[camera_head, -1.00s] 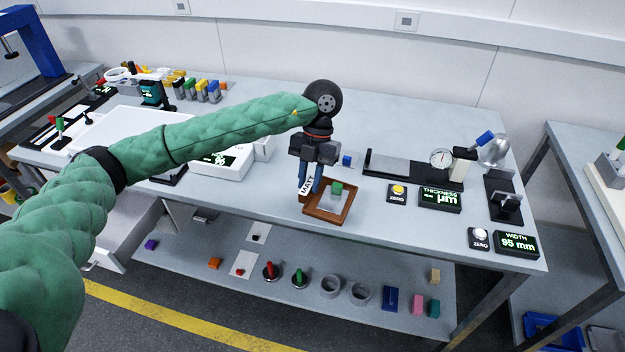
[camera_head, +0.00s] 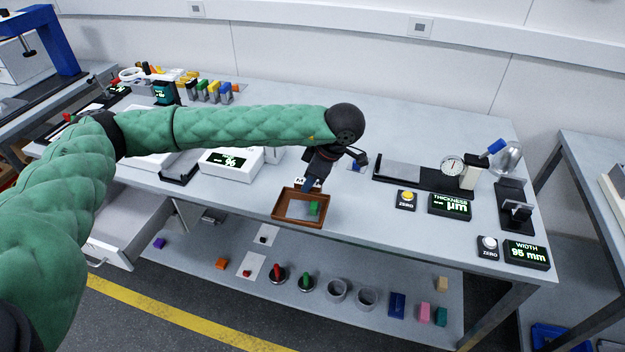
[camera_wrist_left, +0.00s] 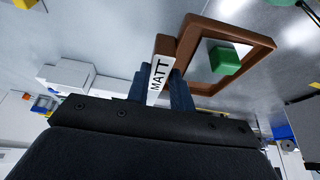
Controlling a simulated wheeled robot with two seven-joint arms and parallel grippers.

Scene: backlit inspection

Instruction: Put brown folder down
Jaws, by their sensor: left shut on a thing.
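The brown folder (camera_head: 276,208) looks like a shallow brown tray with a raised rim and a white tab marked MATT (camera_wrist_left: 159,80). My left gripper (camera_head: 312,185) is shut on it at the tab, with a blue finger on each side in the left wrist view (camera_wrist_left: 163,88). A green block (camera_head: 314,208) sits inside on a pale floor and also shows in the wrist view (camera_wrist_left: 225,60). The tray is at the table's front edge in the head view; I cannot tell whether it touches the tabletop. My right gripper is not in view.
White scales (camera_head: 232,162) stand left of the tray. The yellow-button ZERO box (camera_head: 405,200) and thickness display (camera_head: 450,206) stand to the right. A small blue cube (camera_head: 356,166) lies behind the gripper. The lower shelf (camera_head: 200,250) holds several small items. The tabletop's back middle is clear.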

